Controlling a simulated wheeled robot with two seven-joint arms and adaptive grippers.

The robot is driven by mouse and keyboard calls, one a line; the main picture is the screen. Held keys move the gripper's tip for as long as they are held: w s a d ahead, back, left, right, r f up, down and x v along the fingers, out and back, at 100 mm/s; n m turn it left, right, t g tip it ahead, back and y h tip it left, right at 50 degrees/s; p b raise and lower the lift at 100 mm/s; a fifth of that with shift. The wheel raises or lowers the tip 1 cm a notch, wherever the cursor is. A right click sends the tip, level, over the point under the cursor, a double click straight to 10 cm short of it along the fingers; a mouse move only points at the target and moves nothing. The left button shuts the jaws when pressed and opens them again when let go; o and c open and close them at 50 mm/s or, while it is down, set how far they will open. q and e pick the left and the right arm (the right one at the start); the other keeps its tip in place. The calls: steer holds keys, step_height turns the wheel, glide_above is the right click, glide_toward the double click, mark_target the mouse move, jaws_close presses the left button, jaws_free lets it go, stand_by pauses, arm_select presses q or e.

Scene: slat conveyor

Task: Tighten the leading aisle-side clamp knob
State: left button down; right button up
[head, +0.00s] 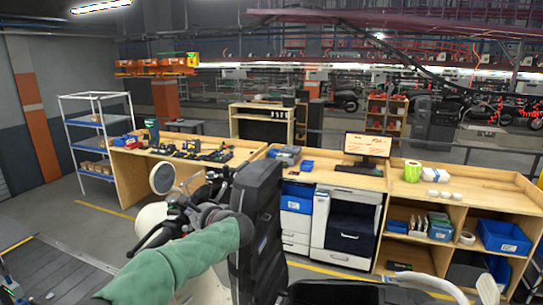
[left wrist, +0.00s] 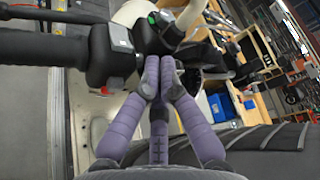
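In the head view my left arm comes in from the lower left in a green sleeve, and its dark gripper (head: 212,212) is at a scooter's handlebar area. In the left wrist view the purple fingers of this gripper (left wrist: 160,68) are drawn together at the tips, beside a black handlebar switch housing (left wrist: 112,50). Whether something small sits between the tips is hidden. A round mirror (head: 162,179) stands up from the scooter just left of the gripper. I cannot make out a clamp knob in either view. My right gripper is not in view.
The grey slat conveyor (head: 60,272) runs at the lower left. A wooden bench with tools (head: 190,150) and a bench with a monitor (head: 367,146) stand beyond the scooter. A white rack (head: 95,140) is at the left. Grey floor lies open between rack and conveyor.

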arm_select(q)
steer(key=s+d+b, duration=0.1)
steer(key=s+d, duration=0.1)
steer(key=d, duration=0.3)
steer(key=shift+s+d+r, duration=0.2)
steer(key=shift+d, duration=0.1)
stand_by(0.4)
